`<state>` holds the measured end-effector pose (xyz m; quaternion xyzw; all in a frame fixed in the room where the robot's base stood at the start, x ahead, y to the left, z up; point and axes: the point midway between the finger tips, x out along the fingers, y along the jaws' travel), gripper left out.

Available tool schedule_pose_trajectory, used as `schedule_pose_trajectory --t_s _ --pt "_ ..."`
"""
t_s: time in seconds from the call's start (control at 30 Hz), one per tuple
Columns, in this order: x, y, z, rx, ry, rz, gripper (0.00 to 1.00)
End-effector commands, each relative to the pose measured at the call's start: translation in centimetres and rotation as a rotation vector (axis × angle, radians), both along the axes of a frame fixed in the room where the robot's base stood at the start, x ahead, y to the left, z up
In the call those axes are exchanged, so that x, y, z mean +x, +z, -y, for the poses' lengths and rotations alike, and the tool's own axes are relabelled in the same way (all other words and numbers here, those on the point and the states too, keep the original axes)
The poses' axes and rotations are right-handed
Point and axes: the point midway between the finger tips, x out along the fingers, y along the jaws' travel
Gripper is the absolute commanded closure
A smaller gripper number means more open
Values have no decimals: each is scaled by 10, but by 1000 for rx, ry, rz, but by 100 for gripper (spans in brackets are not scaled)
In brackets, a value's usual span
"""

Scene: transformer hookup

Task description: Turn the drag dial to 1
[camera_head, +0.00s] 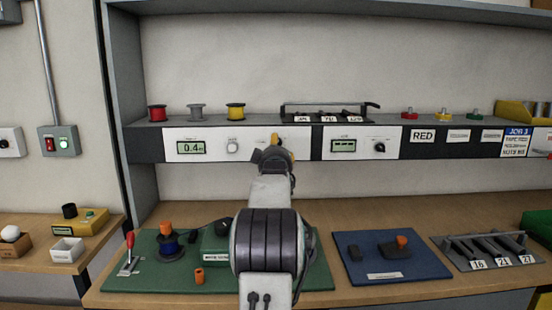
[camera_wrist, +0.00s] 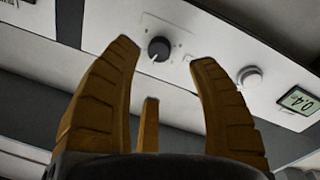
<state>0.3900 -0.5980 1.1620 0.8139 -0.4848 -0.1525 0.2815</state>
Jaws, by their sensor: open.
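A round black dial (camera_wrist: 158,49) with a white pointer mark is on the white left panel (camera_head: 212,156). The pointer points down and slightly left in the wrist view; the scale marks around it are too small to read. My gripper (camera_wrist: 163,51) is open, its yellow fingers to either side of the dial in that view, with no contact visible. In the head view my gripper (camera_head: 272,150) is in front of the panel and hides this dial. A display (camera_head: 191,148) on the same panel reads 0.4. I cannot read a drag label.
A white knob (camera_head: 232,146) sits between the display and my gripper. Another panel to the right has a display (camera_head: 344,146) and a black dial (camera_head: 379,147). Spools (camera_head: 235,112) and a rack (camera_head: 330,110) stand on the shelf above. The bench below holds a green mat (camera_head: 130,280).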

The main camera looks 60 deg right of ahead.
Motion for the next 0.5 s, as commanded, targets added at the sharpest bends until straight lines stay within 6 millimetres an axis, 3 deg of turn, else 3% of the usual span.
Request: schedule_pose_trajectory --t_s 0.5 --pt "-25 -1 -45 -1 1 0 46"
